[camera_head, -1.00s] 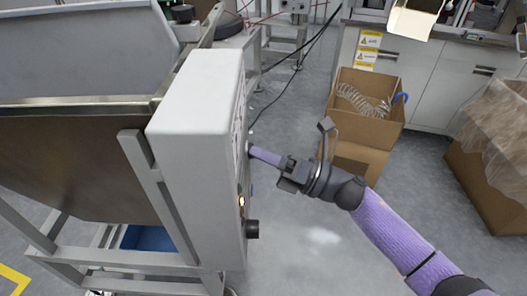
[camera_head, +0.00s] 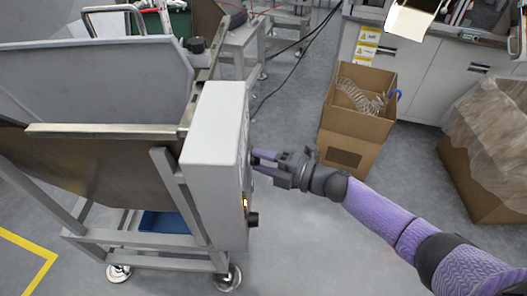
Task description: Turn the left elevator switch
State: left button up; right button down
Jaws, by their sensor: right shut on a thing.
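The elevator's white control box (camera_head: 213,160) stands left of centre, mounted on a metal frame. Its panel faces right and shows at a steep slant. My left gripper is not in view.
A metal hopper (camera_head: 95,85) on a wheeled frame stands at the left, with a blue bin (camera_head: 165,222) beneath. An open cardboard box (camera_head: 358,110) and a plastic-lined carton (camera_head: 490,165) stand at the right. The floor between is clear.

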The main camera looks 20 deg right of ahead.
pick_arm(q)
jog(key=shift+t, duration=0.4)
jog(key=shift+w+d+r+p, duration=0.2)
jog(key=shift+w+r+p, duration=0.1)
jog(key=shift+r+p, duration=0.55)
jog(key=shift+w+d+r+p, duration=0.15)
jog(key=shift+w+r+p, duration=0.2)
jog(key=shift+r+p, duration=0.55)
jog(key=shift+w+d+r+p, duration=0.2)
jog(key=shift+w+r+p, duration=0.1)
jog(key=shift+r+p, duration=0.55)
pick_arm(e)
jog(key=shift+w+r+m+g+h, duration=0.1)
jog(key=shift+m+g+h, duration=0.15)
jog(key=shift+m+g, duration=0.9)
jog(key=shift+r+m+g+h, duration=0.1)
jog(key=shift+m+g+h, duration=0.2)
jog(key=shift+m, duration=1.65)
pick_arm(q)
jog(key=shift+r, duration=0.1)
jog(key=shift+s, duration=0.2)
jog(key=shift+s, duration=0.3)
pick_arm(e)
jog(key=shift+c, duration=1.2)
grip_release()
